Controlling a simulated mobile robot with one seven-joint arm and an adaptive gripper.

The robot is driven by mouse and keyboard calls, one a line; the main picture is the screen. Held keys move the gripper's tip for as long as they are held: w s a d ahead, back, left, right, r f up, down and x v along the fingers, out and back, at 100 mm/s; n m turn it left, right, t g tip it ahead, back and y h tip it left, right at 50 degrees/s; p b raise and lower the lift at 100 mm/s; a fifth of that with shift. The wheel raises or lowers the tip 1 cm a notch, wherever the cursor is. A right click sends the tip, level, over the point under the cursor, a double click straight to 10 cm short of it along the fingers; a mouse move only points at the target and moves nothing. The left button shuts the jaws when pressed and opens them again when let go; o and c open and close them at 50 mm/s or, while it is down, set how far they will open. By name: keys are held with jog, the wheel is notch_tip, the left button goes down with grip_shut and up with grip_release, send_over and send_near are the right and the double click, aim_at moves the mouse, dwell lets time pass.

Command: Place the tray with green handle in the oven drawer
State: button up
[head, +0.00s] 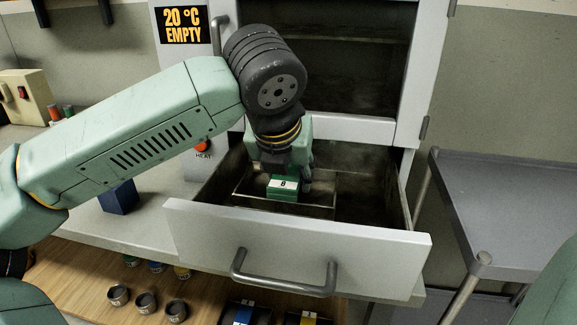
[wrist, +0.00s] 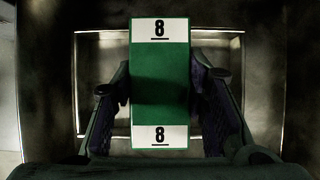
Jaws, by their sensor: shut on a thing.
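The tray (head: 318,210) is a dark metal tray inside the open oven drawer (head: 300,238). Its green handle (head: 283,190) carries white labels reading 8. In the wrist view the green handle (wrist: 160,85) lies between my two fingers, with the tray's bright rim (wrist: 90,34) around it. My gripper (head: 283,180) points down into the drawer and is shut on the handle. The tray appears low within the drawer walls; whether it touches the drawer floor cannot be told. My gripper hides part of the tray.
The oven (head: 355,65) stands open above the drawer, its display (head: 184,25) reading 20 °C EMPTY. A grey cart (head: 510,200) is at right. A blue block (head: 118,197) sits on the counter. Below are small cups (head: 146,302) and trays with blue (head: 243,314) and yellow handles (head: 305,319).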

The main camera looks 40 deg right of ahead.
jog(key=shift+f, duration=0.85)
jog(key=shift+f+b, duration=0.15)
jog(key=shift+b, duration=0.2)
jog(key=o, duration=1.4)
